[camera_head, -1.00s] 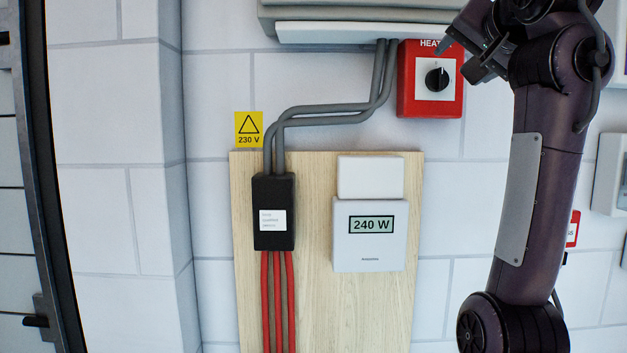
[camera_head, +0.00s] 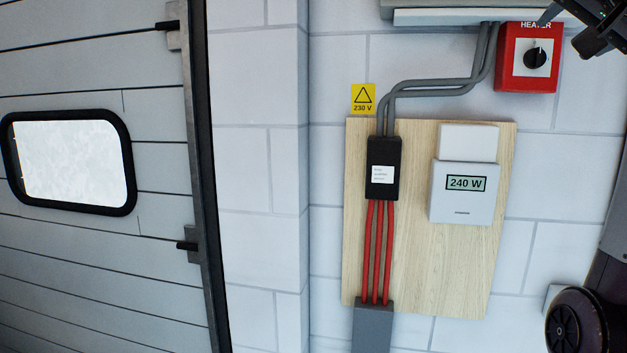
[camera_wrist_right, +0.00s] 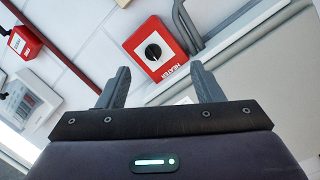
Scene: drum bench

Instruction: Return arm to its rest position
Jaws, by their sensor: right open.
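My right gripper (camera_head: 568,30) shows at the top right corner of the head view, beside the red heater switch (camera_head: 527,57). Its jaws are open and empty. In the right wrist view the two fingers of my right gripper (camera_wrist_right: 160,70) stand apart, and the heater switch (camera_wrist_right: 155,50) with its black knob shows beyond and between them. I see no contact between fingers and switch. Part of my right arm (camera_head: 585,325) shows at the lower right edge; most of it is out of the picture. My left gripper is not in view.
A wooden board (camera_head: 420,270) on the white block wall carries a black cable box (camera_head: 383,168) and a meter (camera_head: 463,193) reading 240 W. Grey pipes (camera_head: 430,90) run above. A grey door with a window (camera_head: 75,163) is at left. A red box (camera_wrist_right: 24,42) shows in the wrist view.

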